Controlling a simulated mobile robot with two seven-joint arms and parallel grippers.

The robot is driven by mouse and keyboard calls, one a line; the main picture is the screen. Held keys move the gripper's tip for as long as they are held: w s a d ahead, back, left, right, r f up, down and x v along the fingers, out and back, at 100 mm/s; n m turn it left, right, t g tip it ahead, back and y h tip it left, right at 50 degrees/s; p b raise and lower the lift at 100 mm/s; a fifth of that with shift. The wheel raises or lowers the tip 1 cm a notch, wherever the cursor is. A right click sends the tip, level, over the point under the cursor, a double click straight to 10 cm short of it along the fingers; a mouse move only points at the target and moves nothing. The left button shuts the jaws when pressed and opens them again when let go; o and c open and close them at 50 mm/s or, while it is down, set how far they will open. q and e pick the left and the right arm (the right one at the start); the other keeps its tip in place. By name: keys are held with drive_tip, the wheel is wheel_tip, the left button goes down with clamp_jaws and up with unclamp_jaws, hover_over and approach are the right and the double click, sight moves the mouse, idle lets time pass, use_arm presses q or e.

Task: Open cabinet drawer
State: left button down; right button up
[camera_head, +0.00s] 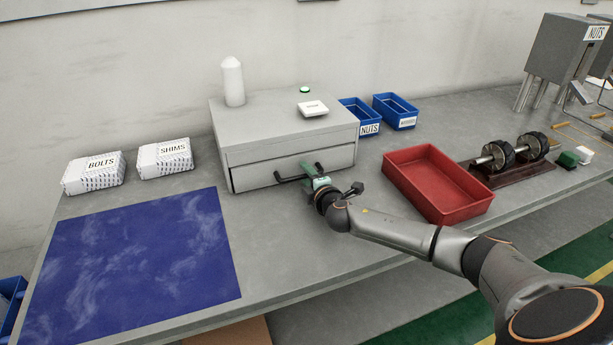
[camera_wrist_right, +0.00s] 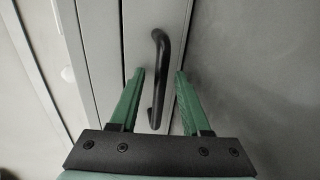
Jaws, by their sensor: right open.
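The grey cabinet (camera_head: 285,133) stands on the workbench against the wall. Its drawer (camera_head: 258,174) has a black bar handle (camera_head: 290,177) on the front. The drawer front looks flush or nearly so with the cabinet; I cannot tell exactly. My right gripper (camera_head: 310,172) is at the right part of the handle. In the right wrist view, the two green fingers (camera_wrist_right: 156,95) are open, one on each side of the black handle (camera_wrist_right: 159,75), with gaps between fingers and bar. My left gripper is not in view.
A red tray (camera_head: 438,185) stands right of the cabinet, near my right arm. Blue bins (camera_head: 396,112) stand behind it. A blue mat (camera_head: 135,262) and white packs (camera_head: 165,158) lie to the left. A bottle (camera_head: 233,82) and a small box (camera_head: 312,109) stand on the cabinet. The bench before the drawer is clear.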

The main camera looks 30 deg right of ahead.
clamp_jaws()
idle(0.4)
idle(1.1)
